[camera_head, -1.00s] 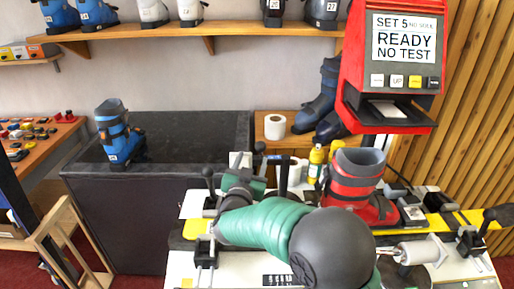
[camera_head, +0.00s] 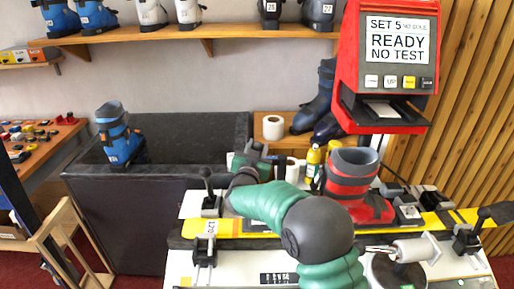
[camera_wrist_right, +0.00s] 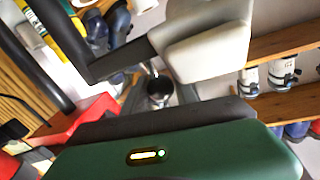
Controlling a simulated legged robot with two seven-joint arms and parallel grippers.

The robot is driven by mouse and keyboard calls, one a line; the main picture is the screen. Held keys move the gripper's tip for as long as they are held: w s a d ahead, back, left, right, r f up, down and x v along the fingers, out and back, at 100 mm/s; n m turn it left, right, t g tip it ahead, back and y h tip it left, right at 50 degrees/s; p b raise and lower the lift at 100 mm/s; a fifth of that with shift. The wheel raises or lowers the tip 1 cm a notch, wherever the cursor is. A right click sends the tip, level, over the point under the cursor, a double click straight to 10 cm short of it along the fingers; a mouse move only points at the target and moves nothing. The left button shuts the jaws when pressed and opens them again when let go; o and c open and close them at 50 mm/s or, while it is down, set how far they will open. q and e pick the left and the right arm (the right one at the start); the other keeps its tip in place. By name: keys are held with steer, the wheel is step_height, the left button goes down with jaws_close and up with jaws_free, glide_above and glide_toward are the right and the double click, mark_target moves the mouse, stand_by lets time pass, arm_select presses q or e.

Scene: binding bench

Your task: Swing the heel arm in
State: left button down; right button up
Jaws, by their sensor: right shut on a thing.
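My right arm, green and dark grey, reaches over the bench, and its gripper (camera_head: 252,158) is at the bench's back edge, left of the red boot (camera_head: 352,185). In the right wrist view, the dark fingers (camera_wrist_right: 160,95) close around a small round knob-like end (camera_wrist_right: 159,88), which I take for part of the heel arm. A black bent bar with a pale block (camera_wrist_right: 205,45) shows just beyond the fingers. In the head view the held part is mostly hidden by my wrist. The boot stands upright on the bench. My left gripper is not in view.
A red test unit (camera_head: 385,65) reading READY, NO TEST stands behind the boot. Black-knobbed levers (camera_head: 209,195) and a metal cylinder (camera_head: 415,249) sit on the bench (camera_head: 180,265). A yellow bottle (camera_head: 313,160) and white rolls stand behind. The dark counter at left is mostly clear.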

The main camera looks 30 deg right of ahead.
steer(key=shift+d, duration=0.1)
jaws_close()
steer(key=shift+r, duration=0.15)
stand_by(0.6)
steer(key=shift+b, duration=0.35)
